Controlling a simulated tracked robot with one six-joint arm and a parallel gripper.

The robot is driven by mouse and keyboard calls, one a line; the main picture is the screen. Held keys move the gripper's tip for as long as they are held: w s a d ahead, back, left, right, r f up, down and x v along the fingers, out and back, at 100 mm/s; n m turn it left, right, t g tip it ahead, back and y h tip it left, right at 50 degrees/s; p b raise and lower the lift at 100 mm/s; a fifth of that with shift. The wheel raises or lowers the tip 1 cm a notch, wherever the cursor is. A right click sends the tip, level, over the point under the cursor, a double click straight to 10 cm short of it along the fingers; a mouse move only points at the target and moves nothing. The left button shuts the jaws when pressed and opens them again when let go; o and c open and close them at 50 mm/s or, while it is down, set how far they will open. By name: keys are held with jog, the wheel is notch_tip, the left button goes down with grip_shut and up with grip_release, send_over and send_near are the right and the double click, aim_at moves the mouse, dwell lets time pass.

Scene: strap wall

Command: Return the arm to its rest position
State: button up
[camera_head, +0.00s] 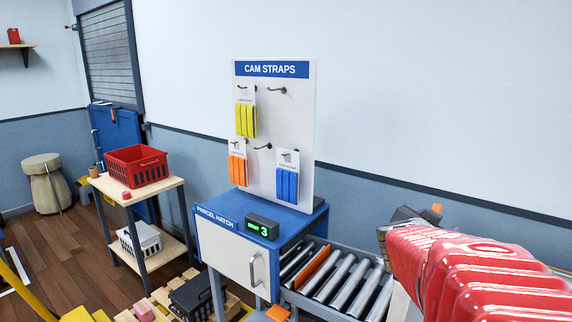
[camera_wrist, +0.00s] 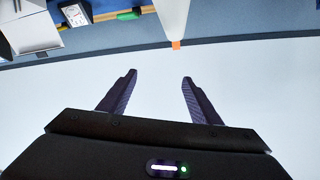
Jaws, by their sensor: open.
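My red arm reaches in from the right edge of the head view, in front of the wall and the conveyor. My gripper (camera_wrist: 158,82) shows in the wrist view with its two dark fingers spread apart and nothing between them. In the head view the gripper end is mostly hidden behind the red arm. The cam straps board (camera_head: 275,125) stands left of the arm. It carries yellow straps (camera_head: 245,120), orange straps (camera_head: 237,170) and blue straps (camera_head: 287,185) on hooks. My gripper is apart from all of them.
The blue-topped parcel hatch (camera_head: 230,248) stands below the board, with a green-lit display (camera_head: 262,227) on it. A roller conveyor (camera_head: 335,278) runs right from it, below the arm. A shelf stand (camera_head: 140,190) on the left holds a red basket (camera_head: 137,166). Bare wall (camera_head: 430,100) fills the upper right.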

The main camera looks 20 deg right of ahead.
jog(key=w+a+r+n+t+y, duration=0.1)
jog(key=w+a+n+t+y, duration=0.25)
jog(key=a, duration=0.45)
jog(key=w+a+r+n+t+y, duration=0.1)
jog(key=w+a+n+t+y, duration=0.15)
jog(key=w+a, duration=0.45)
jog(key=s+a+f+n+y, duration=0.25)
jog(key=a+n+y, duration=0.2)
jog(key=a, duration=1.05)
jog(key=s+a+f+n+g+y, duration=0.25)
jog(key=s+a+f, duration=0.2)
jog(key=a, duration=0.45)
jog(key=s+a+f+n+g, duration=0.1)
jog(key=s+f+g, duration=0.1)
jog(key=s, duration=0.4)
jog(key=s+a+f+n+g, duration=0.2)
jog(key=s+f, duration=0.1)
jog(key=s, duration=0.4)
jog(key=shift+a+f, duration=0.2)
jog(key=shift+a, duration=0.1)
